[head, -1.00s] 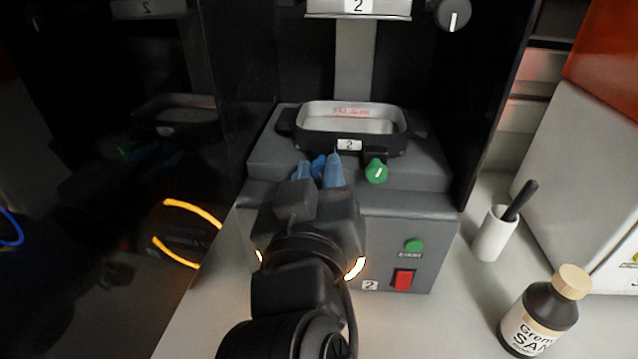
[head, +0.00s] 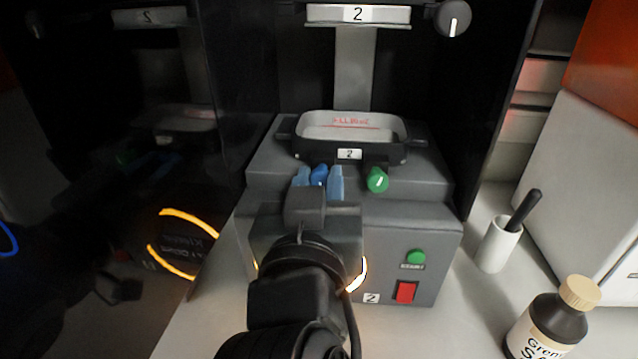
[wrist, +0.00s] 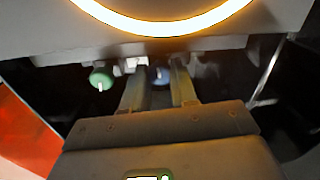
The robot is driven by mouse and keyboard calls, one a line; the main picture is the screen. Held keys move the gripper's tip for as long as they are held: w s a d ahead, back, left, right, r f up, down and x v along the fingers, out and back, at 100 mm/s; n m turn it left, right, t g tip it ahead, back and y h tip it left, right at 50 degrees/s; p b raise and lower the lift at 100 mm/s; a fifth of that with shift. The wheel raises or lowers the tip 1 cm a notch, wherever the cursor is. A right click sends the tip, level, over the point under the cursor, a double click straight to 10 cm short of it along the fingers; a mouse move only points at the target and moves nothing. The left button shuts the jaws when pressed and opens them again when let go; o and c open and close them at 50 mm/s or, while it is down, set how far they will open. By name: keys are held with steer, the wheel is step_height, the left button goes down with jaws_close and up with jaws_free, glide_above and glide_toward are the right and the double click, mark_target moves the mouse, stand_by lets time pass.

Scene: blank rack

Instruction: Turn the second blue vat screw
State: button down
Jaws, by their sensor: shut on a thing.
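The blue vat screw (head: 319,174) sits on the printer's front ledge, left of the label "2". My gripper (head: 319,182) has its two light blue fingertips on either side of it and is shut on it. In the wrist view the blue screw (wrist: 159,75) shows between the two fingers (wrist: 159,88); its lower part is hidden in the head view. A green screw (head: 377,180) with a white line stands right of it and also shows at the left in the wrist view (wrist: 101,78). The vat (head: 405,152) lies on the ledge behind both screws.
The printer's front has a green start button (head: 416,257) and a red switch (head: 405,292). A white cup (head: 494,246) with a dark-handled tool and a dark bottle (head: 560,322) stand on the right. A dark glossy panel (head: 190,215) is close on the left.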

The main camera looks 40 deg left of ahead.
steer(key=c, duration=0.9)
jaws_free()
steer(key=v, duration=0.8)
steer(key=shift+w+f, duration=0.1)
steer(key=shift+w, duration=0.05)
steer(key=s+d+f+m+h+p, duration=0.1)
steer(key=s+d+f+h+p, duration=0.1)
steer(key=d+f, duration=0.65)
steer(key=s+d+f+m+h+p, duration=0.1)
steer(key=s+d+f+m+p, duration=0.2)
steer(key=d, duration=1)
steer(key=s+d+r+m+h+p, duration=0.2)
steer(key=s+d+h, duration=0.4)
steer(key=s+d, duration=1)
steer(key=shift+s+d+m+g, duration=0.3)
steer(key=shift+d+m, duration=0.4)
steer(key=shift+d, duration=0.1)
